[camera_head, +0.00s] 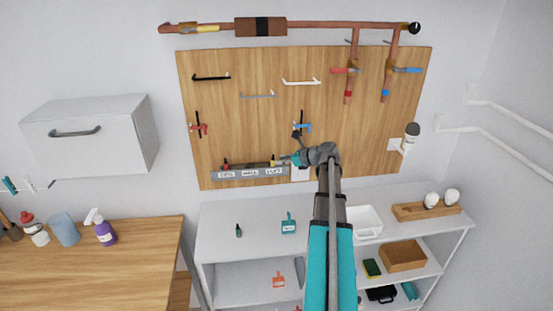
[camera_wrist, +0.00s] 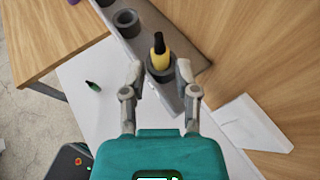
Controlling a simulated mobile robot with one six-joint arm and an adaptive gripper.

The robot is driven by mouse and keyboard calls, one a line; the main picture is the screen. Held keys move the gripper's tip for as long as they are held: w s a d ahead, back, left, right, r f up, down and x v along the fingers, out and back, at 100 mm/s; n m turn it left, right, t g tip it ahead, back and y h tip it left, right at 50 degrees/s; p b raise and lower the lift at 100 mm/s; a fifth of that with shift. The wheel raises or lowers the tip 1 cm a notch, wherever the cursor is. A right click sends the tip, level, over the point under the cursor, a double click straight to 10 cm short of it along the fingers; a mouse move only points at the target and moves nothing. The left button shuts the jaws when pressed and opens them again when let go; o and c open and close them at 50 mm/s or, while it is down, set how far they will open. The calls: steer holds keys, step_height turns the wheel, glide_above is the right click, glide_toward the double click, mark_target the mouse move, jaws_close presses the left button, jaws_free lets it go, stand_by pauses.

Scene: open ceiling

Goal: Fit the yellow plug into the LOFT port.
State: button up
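The yellow plug (camera_wrist: 158,60) has a black tip and stands in a grey ring-shaped port (camera_wrist: 160,73) at the near end of the rail in the wrist view. In the head view the plug (camera_head: 273,161) is at the right end of the grey rail (camera_head: 240,178). The rail bears three white labels, too small to read, so I cannot tell which port is LOFT. My gripper (camera_wrist: 160,68) is open, its fingertips on either side of the plug with visible gaps. In the head view my gripper (camera_head: 290,160) is at the rail's right end.
An empty grey port (camera_wrist: 126,20) is beside the plug's port. A red plug (camera_head: 225,166) is at the rail's left end. A small green-black plug (camera_head: 238,231) lies on the white shelf top (camera_head: 217,217) below. The wooden board (camera_head: 225,120) with hooks and valves is behind.

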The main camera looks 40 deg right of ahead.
steer(key=p+v, duration=0.2)
steer(key=v, duration=0.5)
steer(key=shift+s+r, duration=0.15)
steer(key=shift+s, duration=0.1)
steer(key=shift+w, duration=0.1)
stand_by(0.4)
steer(key=w+a+f+n+g, duration=0.1)
steer(key=a+f+n+g, duration=0.3)
steer(key=a, duration=0.5)
steer(key=w+a+f+n+g, duration=0.1)
steer(key=a+n, duration=0.5)
steer(key=a, duration=0.3)
steer(key=w+a+f+n+g, duration=0.1)
steer(key=a+f+n+g, duration=0.25)
steer(key=a, duration=0.55)
steer(key=s+a+f+n+g+h, duration=0.1)
steer(key=s+a+n+g+h, duration=0.1)
steer(key=s+a+n, duration=0.3)
steer(key=s+a+f+n+g+h, duration=0.2)
steer(key=s+a+n+h, duration=0.1)
steer(key=a+n, duration=0.9)
steer(key=s+a, duration=0.1)
steer(key=a, duration=0.2)
steer(key=shift+s+h, duration=0.4)
steer(key=shift+f+n, duration=0.1)
steer(key=shift+n, duration=0.15)
